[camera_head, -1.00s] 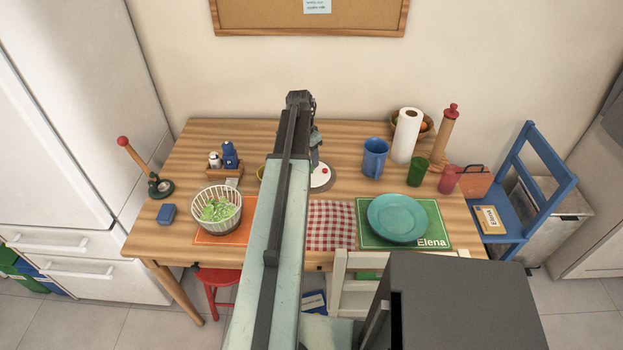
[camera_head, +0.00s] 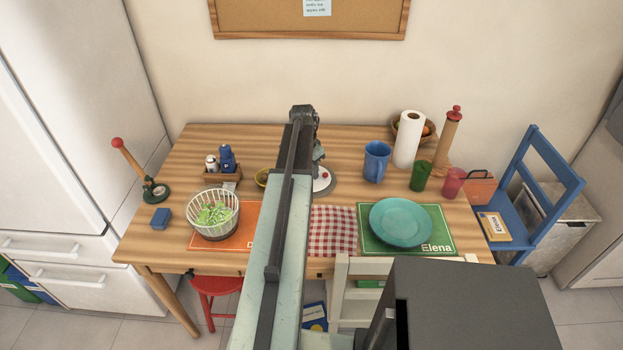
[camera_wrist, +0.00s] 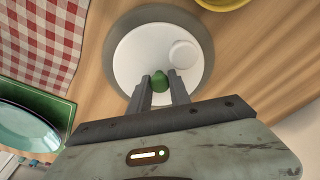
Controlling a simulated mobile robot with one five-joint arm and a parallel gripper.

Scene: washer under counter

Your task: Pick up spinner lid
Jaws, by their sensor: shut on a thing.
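The spinner lid (camera_wrist: 140,60) is a white disc with a grey rim. A raised white round part sits beside the knob. My fingertips are hidden in the head view.
A white spinner basket (camera_head: 229,208) with greens stands left on an orange mat. A teal plate (camera_head: 400,222) lies on a green mat. A blue mug (camera_head: 376,163), green cup (camera_head: 420,176) and paper roll (camera_head: 408,140) stand right. A yellow bowl (camera_wrist: 222,3) is near the lid.

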